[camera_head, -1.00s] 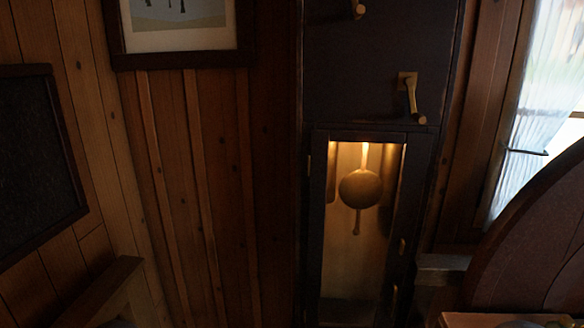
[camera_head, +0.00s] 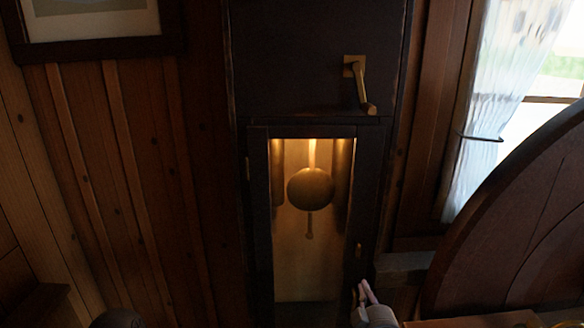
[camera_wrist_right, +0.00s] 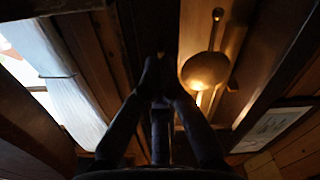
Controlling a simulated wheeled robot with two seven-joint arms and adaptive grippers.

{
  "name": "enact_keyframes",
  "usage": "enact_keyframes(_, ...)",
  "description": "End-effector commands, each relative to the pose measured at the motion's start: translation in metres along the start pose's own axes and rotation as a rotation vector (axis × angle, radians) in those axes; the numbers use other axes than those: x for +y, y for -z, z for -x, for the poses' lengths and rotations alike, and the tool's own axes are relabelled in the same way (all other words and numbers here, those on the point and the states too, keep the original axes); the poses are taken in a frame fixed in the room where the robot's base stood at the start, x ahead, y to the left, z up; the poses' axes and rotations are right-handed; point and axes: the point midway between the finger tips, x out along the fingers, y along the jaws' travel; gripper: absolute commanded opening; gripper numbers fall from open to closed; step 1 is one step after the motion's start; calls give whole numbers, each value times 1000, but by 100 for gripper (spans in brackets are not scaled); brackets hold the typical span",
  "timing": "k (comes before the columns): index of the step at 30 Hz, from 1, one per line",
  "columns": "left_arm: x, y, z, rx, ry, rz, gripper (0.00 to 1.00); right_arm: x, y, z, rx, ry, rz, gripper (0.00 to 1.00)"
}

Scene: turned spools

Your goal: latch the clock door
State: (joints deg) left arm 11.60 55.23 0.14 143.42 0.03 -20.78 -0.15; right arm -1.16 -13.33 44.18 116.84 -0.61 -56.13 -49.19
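The clock is a tall dark case (camera_head: 300,75) against the wall. Its door (camera_head: 258,215) has a dark frame around a lit pane, and looks flush with the case, though a small gap would be hard to see. A small brass piece (camera_head: 359,248), which may be the latch, sits on the door's right side. My right gripper (camera_head: 363,291) is just below that brass piece, by the case's lower right edge. In the wrist view its fingertips (camera_wrist_right: 160,85) come together, with nothing clearly held.
A round pendulum (camera_head: 310,188) hangs behind the pane. A brass handle (camera_head: 358,83) sticks out above the door. A large curved wooden piece (camera_head: 500,230) and a wooden surface (camera_head: 480,320) stand close on the right. A curtained window (camera_head: 495,100) is beyond.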

Motion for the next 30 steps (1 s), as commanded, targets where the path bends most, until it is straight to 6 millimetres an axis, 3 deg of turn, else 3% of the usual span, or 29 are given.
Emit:
enact_keyframes(5, 0, 0, 1, -1, 0, 0, 59, 4, 5, -5, 14, -11, 11, 0)
enact_keyframes(15, 2, 0, 4, 0, 0, 0, 59, 4, 5, -43, 12, -10, 10, 0)
enact_keyframes(21, -2, 0, -6, -1, 0, 0, 59, 3, 4, -61, 13, -10, 9, 0)
enact_keyframes(30, -3, 0, -8, 0, 0, 0, 59, 4, 6, -70, 13, -10, 9, 0)
